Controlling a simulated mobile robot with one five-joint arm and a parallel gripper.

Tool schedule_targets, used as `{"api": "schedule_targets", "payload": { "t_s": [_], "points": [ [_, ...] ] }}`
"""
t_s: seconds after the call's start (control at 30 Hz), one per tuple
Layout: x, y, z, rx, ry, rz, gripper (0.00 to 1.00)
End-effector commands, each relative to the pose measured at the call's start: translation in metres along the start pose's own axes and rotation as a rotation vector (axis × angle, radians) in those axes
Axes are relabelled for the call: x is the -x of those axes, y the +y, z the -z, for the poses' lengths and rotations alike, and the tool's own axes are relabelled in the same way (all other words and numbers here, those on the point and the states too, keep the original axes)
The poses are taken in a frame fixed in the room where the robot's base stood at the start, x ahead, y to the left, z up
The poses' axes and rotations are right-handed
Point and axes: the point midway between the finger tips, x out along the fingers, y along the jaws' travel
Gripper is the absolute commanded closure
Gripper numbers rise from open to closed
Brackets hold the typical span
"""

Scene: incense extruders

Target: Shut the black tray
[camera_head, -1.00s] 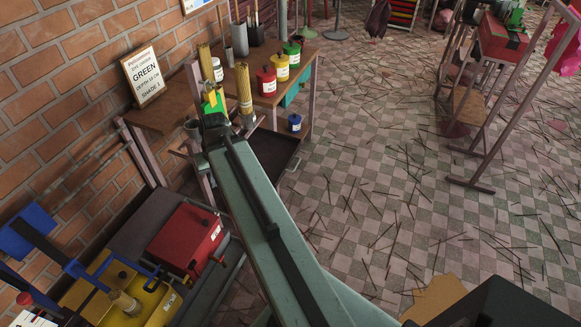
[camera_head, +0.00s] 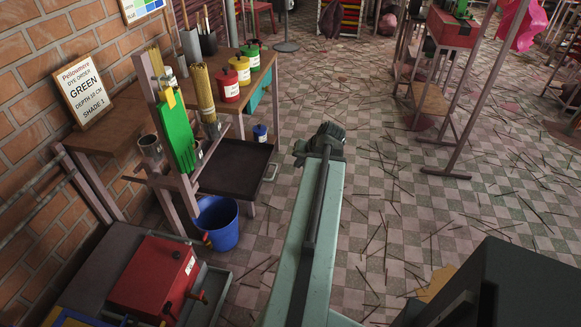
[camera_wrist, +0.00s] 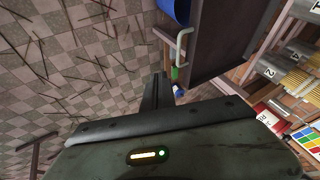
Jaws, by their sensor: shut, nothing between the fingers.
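The black tray (camera_head: 235,170) sticks out from under the wooden table, with its open top showing. A pale bar handle (camera_head: 271,172) is on its right-hand front edge. In the wrist view the dark tray (camera_wrist: 222,45) fills the upper middle, and its handle (camera_wrist: 181,46) faces the gripper. My gripper (camera_head: 322,140) is right of the tray in the head view, over the tiled floor and apart from the handle. In the wrist view its dark fingers (camera_wrist: 157,92) are together and empty, beside the handle with a visible gap.
A blue bucket (camera_head: 216,222) stands on the floor in front of the tray. Red, yellow and green pots line the wooden table. A red box (camera_head: 155,275) is at lower left. Tiled floor on the right is open, strewn with sticks.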

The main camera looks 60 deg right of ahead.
Motion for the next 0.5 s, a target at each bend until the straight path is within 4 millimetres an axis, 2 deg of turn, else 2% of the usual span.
{"api": "schedule_targets", "payload": {
  "t_s": [0.03,0.3,0.37,0.5],
  "points": [
    [-0.020,0.002,-0.003,0.004,-0.002,0.002,1.00],
    [-0.083,-0.003,-0.005,0.010,-0.005,0.005,1.00],
    [-0.094,-0.003,-0.005,0.010,-0.005,0.005,1.00],
    [-0.099,-0.027,-0.006,0.012,-0.007,0.005,1.00]
  ]
}}
